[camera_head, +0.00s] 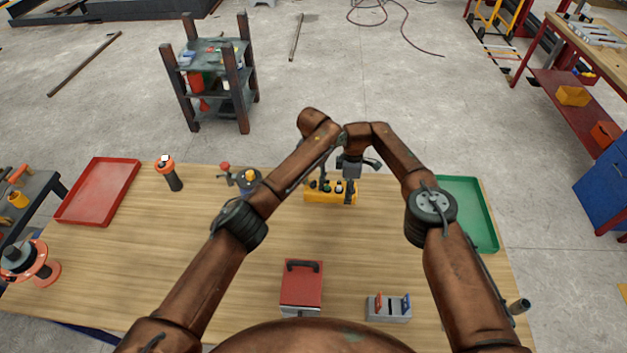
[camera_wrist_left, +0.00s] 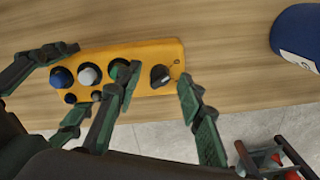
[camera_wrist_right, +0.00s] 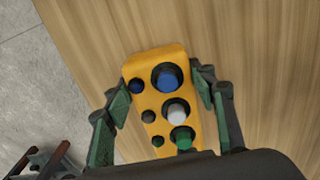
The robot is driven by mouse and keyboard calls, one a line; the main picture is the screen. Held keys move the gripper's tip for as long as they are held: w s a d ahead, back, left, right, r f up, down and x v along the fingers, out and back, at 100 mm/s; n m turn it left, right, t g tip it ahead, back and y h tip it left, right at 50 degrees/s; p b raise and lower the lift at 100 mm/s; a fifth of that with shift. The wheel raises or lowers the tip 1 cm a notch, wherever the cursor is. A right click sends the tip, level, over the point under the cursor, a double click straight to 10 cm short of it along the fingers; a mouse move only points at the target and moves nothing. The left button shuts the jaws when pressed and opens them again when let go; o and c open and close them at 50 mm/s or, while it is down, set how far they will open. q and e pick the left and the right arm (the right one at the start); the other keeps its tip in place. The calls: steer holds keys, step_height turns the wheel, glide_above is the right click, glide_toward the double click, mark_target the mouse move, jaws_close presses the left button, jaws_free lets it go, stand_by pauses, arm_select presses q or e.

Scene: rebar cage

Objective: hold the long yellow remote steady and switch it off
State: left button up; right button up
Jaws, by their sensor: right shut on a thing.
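The long yellow remote (camera_head: 316,196) lies near the far edge of the wooden table. In the left wrist view its yellow body (camera_wrist_left: 150,53) carries blue, white and green buttons and a black knob (camera_wrist_left: 160,76) at one end. My right gripper (camera_wrist_right: 160,84) is shut across the blue-button end, one finger on each side; its fingers also show in the left wrist view. My left gripper (camera_wrist_left: 160,75) is open over the knob end, its fingers apart on either side of the knob. In the head view the arms partly hide the remote. The knob is out of the right wrist view.
A dark blue rounded thing (camera_wrist_left: 299,38) stands beside the knob end. A red tray (camera_head: 98,191) is at the left and a green tray (camera_head: 470,210) at the right. A red box (camera_head: 302,289) and grey holder (camera_head: 389,309) sit at the near side. Bare wood lies between.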

arm_select(q)
steer(key=shift+r, duration=0.1)
step_height(320, 180, up, 12)
stand_by(0.5)
arm_select(e)
steer(key=o, duration=1.6)
